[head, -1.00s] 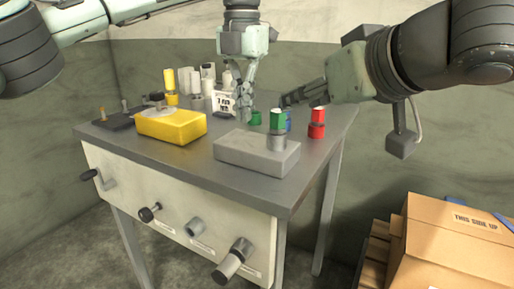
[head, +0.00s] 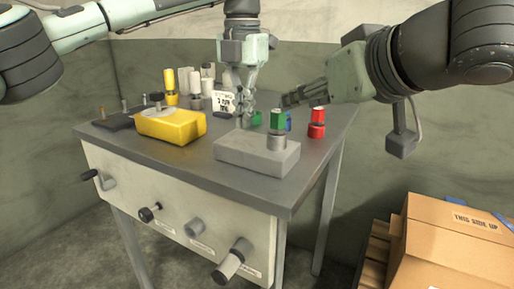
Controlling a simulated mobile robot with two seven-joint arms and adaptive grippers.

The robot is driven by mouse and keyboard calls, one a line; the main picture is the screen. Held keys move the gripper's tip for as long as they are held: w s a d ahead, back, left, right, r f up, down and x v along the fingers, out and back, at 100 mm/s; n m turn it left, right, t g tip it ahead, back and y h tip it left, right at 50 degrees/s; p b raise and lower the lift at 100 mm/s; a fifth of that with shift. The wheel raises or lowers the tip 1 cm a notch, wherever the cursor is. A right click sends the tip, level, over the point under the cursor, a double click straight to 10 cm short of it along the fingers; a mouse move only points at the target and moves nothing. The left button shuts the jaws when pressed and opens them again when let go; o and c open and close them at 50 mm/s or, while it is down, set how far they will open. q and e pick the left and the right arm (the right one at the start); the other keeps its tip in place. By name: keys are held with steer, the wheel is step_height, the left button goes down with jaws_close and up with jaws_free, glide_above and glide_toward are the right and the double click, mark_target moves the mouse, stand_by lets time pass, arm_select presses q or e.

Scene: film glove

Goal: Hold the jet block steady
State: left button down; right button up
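The jet block, taken to be the grey rectangular block (head: 245,157), lies on the front right of the workbench. A short grey metal cylinder (head: 277,143) stands on its right part, with a green and white piece (head: 277,120) directly above it in the picture. My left gripper (head: 243,124) points down at the block's back edge. Its fingers look close together, but whether they touch the block is unclear. My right gripper (head: 287,100) reaches in from the right, its fingertips just above the green and white piece. Its finger gap is too small to read.
A yellow box (head: 171,128) sits left of the block on the grey bench (head: 215,178). White and yellow cylinders (head: 194,80) and a lettered card (head: 222,102) stand behind. A red piece (head: 316,130) is at right.

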mark_target(245, 140)
arm_select(q)
steer(key=shift+f, duration=0.75)
steer(key=shift+f, duration=0.6)
steer(key=shift+s+f, duration=0.15)
steer(key=shift+f, duration=0.3)
arm_select(e)
steer(key=shift+o, duration=0.4)
stand_by(1.6)
